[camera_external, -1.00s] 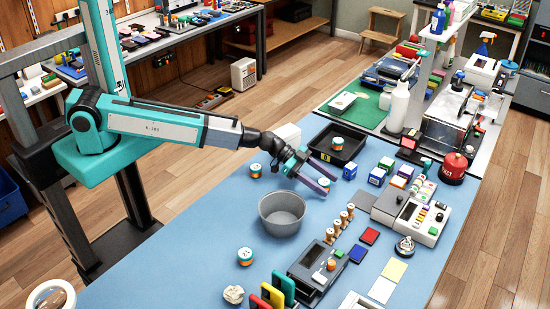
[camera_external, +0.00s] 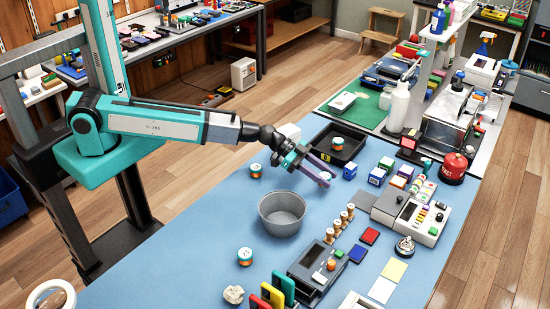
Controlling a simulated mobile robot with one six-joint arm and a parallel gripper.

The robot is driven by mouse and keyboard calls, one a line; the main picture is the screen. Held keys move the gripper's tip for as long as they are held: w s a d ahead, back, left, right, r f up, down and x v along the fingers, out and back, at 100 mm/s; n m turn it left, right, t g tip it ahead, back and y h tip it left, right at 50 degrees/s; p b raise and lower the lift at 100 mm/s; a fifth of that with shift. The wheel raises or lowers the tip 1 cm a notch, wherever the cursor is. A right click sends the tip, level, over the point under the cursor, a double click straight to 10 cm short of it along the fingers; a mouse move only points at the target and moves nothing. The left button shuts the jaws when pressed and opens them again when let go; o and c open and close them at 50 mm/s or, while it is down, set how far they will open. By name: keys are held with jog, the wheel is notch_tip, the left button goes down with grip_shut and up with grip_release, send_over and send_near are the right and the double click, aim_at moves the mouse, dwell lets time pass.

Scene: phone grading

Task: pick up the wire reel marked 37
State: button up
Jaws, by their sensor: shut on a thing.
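My gripper (camera_external: 324,180) reaches down over the blue bench and is shut on an orange, white and teal wire reel (camera_external: 324,177), which the fingers partly hide. I cannot tell whether this reel touches the bench. Similar reels stand on the bench left of my gripper (camera_external: 256,171), at the front left (camera_external: 245,257) and in the black tray (camera_external: 338,143). The number marks are too small to read, so I cannot tell which reel is 37.
A grey bowl (camera_external: 282,224) stands just in front of my gripper. The black tray (camera_external: 351,153) is behind it. Small boxes, including a blue one (camera_external: 349,172), are close on the right. Wooden spools (camera_external: 343,221) stand front right. The bench's left front is mostly clear.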

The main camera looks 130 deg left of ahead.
aim_at(325, 176)
jog(key=shift+r+b, duration=0.75)
jog(key=shift+r, duration=2.9)
jog(key=shift+d, duration=0.1)
